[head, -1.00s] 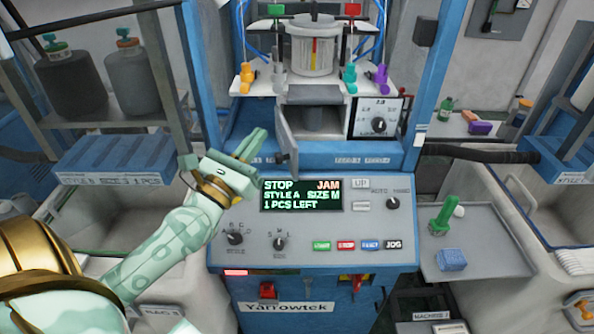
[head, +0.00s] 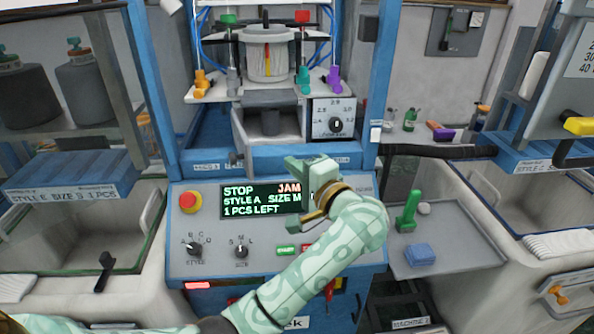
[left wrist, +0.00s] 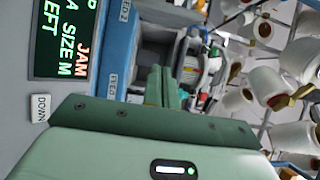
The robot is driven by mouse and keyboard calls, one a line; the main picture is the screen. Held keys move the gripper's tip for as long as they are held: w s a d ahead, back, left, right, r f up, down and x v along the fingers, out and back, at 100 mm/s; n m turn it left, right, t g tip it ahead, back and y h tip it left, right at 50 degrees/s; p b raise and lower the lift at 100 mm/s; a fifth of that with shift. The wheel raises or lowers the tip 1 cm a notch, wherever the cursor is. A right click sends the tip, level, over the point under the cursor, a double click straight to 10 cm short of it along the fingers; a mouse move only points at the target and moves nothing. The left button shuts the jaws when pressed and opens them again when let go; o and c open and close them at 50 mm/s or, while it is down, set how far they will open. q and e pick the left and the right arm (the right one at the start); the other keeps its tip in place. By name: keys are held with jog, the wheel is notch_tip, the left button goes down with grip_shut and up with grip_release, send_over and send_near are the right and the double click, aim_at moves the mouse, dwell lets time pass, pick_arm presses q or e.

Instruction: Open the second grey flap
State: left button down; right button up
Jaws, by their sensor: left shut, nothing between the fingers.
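My left gripper (head: 298,165) is shut and empty in front of the knitting machine, over the right part of its display (head: 250,197). Its closed green fingers also show in the left wrist view (left wrist: 163,88). Behind and above it is the machine's open grey compartment (head: 250,136), with a dark cylinder (head: 270,124) inside. The compartment also shows sideways in the left wrist view (left wrist: 153,55), beyond the fingertips. My right gripper is out of view.
The display reads STOP and JAM. A red button (head: 188,201) and knobs sit on the panel. A dial box (head: 334,119) stands right of the compartment. A side tray (head: 455,240) holds a green tool (head: 408,211) and a blue block (head: 420,254).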

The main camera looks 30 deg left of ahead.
pick_arm(q)
jog(key=a+p, duration=0.2)
jog(key=a, duration=0.6)
